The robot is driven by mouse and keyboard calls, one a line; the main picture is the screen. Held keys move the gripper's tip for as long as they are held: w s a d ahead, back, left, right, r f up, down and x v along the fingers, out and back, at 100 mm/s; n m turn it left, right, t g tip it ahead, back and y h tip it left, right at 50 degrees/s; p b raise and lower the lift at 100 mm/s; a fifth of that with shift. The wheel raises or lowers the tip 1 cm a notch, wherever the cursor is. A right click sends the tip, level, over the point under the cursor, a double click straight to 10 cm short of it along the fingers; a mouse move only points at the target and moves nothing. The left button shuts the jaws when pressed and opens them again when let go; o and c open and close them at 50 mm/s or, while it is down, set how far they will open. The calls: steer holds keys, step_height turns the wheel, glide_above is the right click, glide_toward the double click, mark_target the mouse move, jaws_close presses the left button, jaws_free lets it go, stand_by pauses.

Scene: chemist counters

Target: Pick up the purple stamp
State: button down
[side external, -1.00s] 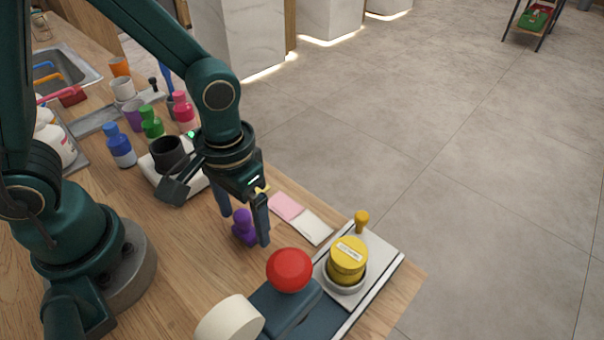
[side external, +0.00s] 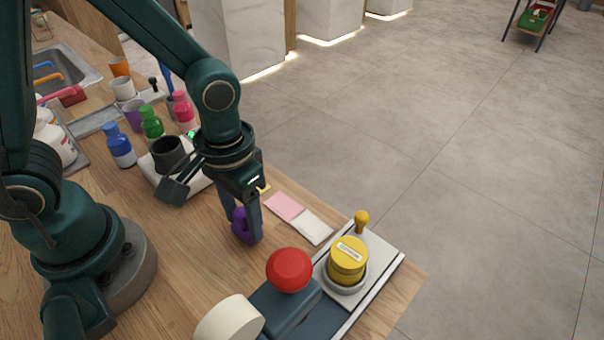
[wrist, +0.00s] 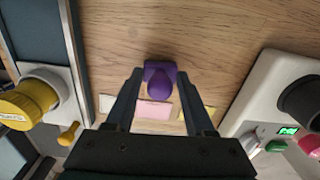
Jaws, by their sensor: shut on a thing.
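The purple stamp (side external: 239,226) stands on the wooden counter, partly hidden by my gripper's fingers in the side view. My gripper (side external: 243,228) points down and is shut on the stamp, with a finger on each side of it. In the wrist view the stamp (wrist: 160,80) shows its rounded handle and square base between the fingertips of my gripper (wrist: 158,80). I cannot see a gap between the stamp's base and the counter.
Pink and white note pads (side external: 284,206) lie close on the right. A red ball-topped device (side external: 289,270) and a yellow jar (side external: 347,262) on a tray stand at the front right. A scale with a dark cup (side external: 168,152) and several coloured bottles stand behind.

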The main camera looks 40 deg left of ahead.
mark_target(239, 209)
steer(key=r, duration=0.4)
steer(key=shift+a, duration=0.3)
steer(key=a+r, duration=0.6)
steer(key=a, duration=0.5)
steer(key=shift+s+r, duration=0.3)
steer(key=c, duration=0.8)
jaws_free()
steer(key=c, duration=0.5)
steer(key=w+d+f+m, duration=0.1)
steer(key=w+d+m, duration=0.6)
steer(key=w, duration=0.2)
steer(key=shift+s+d+f+m, duration=0.1)
steer(key=shift+d+f+m, duration=0.25)
steer(key=shift+d+f, duration=0.75)
steer(key=shift+w+d+f+m, duration=0.1)
steer(key=shift+d+f+m, duration=0.25)
steer(key=shift+f, duration=1.5)
steer(key=shift+s+d+f+m, duration=0.1)
steer(key=shift+d+f+m, duration=0.2)
steer(key=shift+d+f, duration=0.85)
